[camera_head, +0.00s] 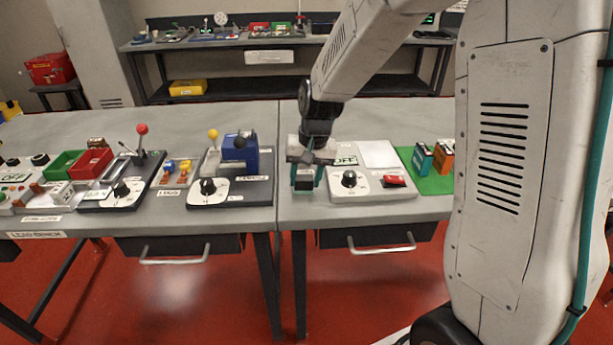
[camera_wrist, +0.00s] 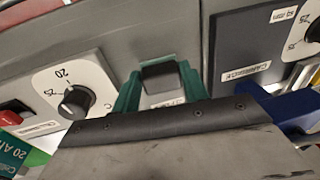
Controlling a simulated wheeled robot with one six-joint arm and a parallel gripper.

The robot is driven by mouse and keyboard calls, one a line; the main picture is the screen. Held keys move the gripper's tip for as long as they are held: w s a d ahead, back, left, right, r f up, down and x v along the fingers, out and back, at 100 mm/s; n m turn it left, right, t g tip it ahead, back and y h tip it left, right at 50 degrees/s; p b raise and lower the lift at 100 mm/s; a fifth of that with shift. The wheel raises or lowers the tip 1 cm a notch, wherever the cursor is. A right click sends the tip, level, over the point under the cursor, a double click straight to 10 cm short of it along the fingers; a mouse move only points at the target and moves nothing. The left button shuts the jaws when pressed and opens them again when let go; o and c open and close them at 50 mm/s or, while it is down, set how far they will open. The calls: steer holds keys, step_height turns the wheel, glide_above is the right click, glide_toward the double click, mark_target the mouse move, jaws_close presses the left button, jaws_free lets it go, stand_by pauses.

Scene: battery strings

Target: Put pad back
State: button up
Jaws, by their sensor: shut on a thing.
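My gripper (camera_head: 307,180) is over the front of the right bench, just left of the white tester with a dial. Its teal fingers are shut on a small dark block, likely the pad (camera_wrist: 161,77), which shows between the fingertips in the wrist view. The gripper also shows there (camera_wrist: 160,85). The block's underside is hidden, and I cannot tell whether it touches the bench. The tester (camera_head: 342,187) carries a black knob (camera_head: 349,178), a red switch (camera_head: 394,180), an OFF label and a blank white plate (camera_head: 378,153).
A green mat (camera_head: 436,184) with a teal battery (camera_head: 422,159) and an orange one (camera_head: 445,155) lies right of the tester. Left, across the bench seam, stands a dark station with a blue block (camera_head: 240,152) and yellow-knobbed lever (camera_head: 213,136). Bare bench lies between.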

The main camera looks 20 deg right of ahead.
steer(key=o, duration=1.3)
step_height(320, 180, up, 12)
steer(key=s+d, duration=0.1)
steer(key=d, duration=0.1)
steer(key=s+r+n, duration=0.1)
steer(key=s, duration=0.8)
steer(key=s+d+r+n+h, duration=0.1)
steer(key=s+r, duration=0.1)
steer(key=s, duration=0.8)
steer(key=s+r+n, duration=0.1)
steer(key=s, duration=0.8)
steer(key=shift+s+d+r+n+h, duration=0.15)
steer(key=shift+n+h, duration=0.15)
